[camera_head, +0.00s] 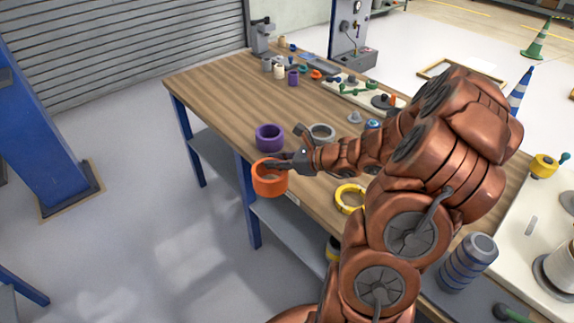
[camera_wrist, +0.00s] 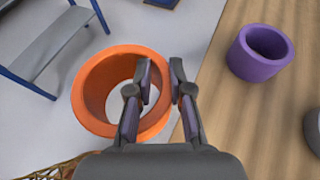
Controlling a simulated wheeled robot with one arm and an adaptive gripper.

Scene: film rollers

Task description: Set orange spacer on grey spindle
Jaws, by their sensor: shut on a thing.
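The orange spacer (camera_head: 271,186) is a wide, thick-walled ring, held off the table's left long edge above the floor. My gripper (camera_head: 277,163) is shut on its wall. In the wrist view the orange spacer (camera_wrist: 92,118) shows its open hole; one finger of my gripper (camera_wrist: 162,78) reaches into the hole and the other is outside the right wall. I cannot tell for sure which part is the grey spindle; a small grey knobbed part (camera_head: 355,117) stands on the table beyond my arm.
A purple ring (camera_head: 270,138) stands on the wooden table (camera_head: 215,88) just beyond the spacer and shows in the wrist view (camera_wrist: 258,52). A grey ring (camera_head: 322,133) and a yellow ring (camera_head: 349,198) lie near my arm. A board (camera_head: 350,88) with several small parts is further back.

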